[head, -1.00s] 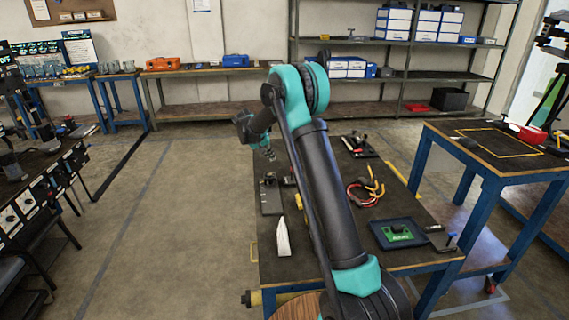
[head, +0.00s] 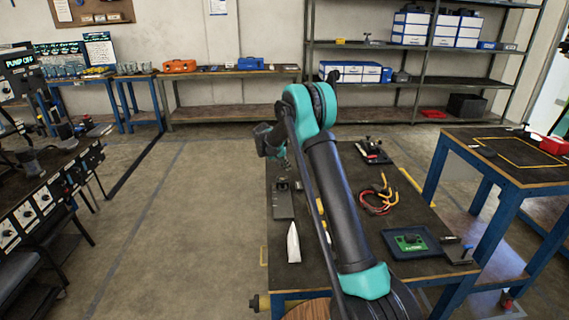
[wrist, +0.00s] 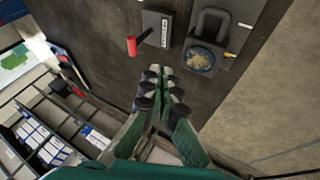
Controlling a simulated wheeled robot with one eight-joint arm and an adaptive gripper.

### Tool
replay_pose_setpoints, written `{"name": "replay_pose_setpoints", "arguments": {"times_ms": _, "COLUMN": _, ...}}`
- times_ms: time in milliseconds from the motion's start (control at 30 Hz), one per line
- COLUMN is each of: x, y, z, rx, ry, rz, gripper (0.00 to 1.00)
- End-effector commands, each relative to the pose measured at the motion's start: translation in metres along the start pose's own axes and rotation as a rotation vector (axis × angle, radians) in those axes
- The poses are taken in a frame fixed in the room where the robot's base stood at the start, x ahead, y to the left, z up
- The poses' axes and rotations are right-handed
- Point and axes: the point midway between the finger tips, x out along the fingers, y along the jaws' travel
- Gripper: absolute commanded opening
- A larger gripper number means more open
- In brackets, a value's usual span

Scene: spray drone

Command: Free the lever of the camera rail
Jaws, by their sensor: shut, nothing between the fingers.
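My gripper (wrist: 160,92) is shut and empty, its dark fingertips together above the dark bench top. Just beyond it in the wrist view stands a short red-handled lever (wrist: 132,46), beside a grey block with a label (wrist: 158,29). I take this to be the camera rail's lever, but cannot confirm it. To the right is a grey plate with a loop handle (wrist: 210,28) and a round dish (wrist: 200,59) of tan material. The fingers appear apart from all of these. In the head view my gripper (head: 284,162) is small, above the bench's far left, near a grey plate (head: 283,203).
On the bench are a white pouch (head: 293,243), red and yellow cables (head: 380,200), a blue tray with a green board (head: 410,241), and a black fixture (head: 373,150) at the far end. A second bench (head: 505,155) stands right. Floor at left is open.

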Motion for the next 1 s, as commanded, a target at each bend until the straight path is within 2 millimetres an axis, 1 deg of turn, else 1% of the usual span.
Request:
{"name": "replay_pose_setpoints", "arguments": {"times_ms": 33, "x": 0.011, "y": 0.000, "z": 0.000, "rx": 0.001, "ry": -0.001, "rz": 0.000, "gripper": 0.00}}
{"name": "replay_pose_setpoints", "arguments": {"times_ms": 200, "x": 0.044, "y": 0.000, "z": 0.000, "rx": 0.001, "ry": -0.001, "rz": 0.001, "gripper": 0.00}}
{"name": "replay_pose_setpoints", "arguments": {"times_ms": 333, "x": 0.054, "y": 0.018, "z": 0.002, "rx": 0.002, "ry": -0.001, "rz": 0.001, "gripper": 0.00}}
{"name": "replay_pose_setpoints", "arguments": {"times_ms": 500, "x": 0.062, "y": 0.029, "z": 0.003, "rx": 0.000, "ry": 0.000, "rz": 0.001, "gripper": 0.00}}
{"name": "replay_pose_setpoints", "arguments": {"times_ms": 600, "x": 0.064, "y": 0.032, "z": 0.003, "rx": 0.000, "ry": -0.001, "rz": 0.000, "gripper": 0.00}}
{"name": "replay_pose_setpoints", "arguments": {"times_ms": 1000, "x": 0.064, "y": 0.033, "z": 0.003, "rx": 0.001, "ry": -0.001, "rz": -0.003, "gripper": 0.00}}
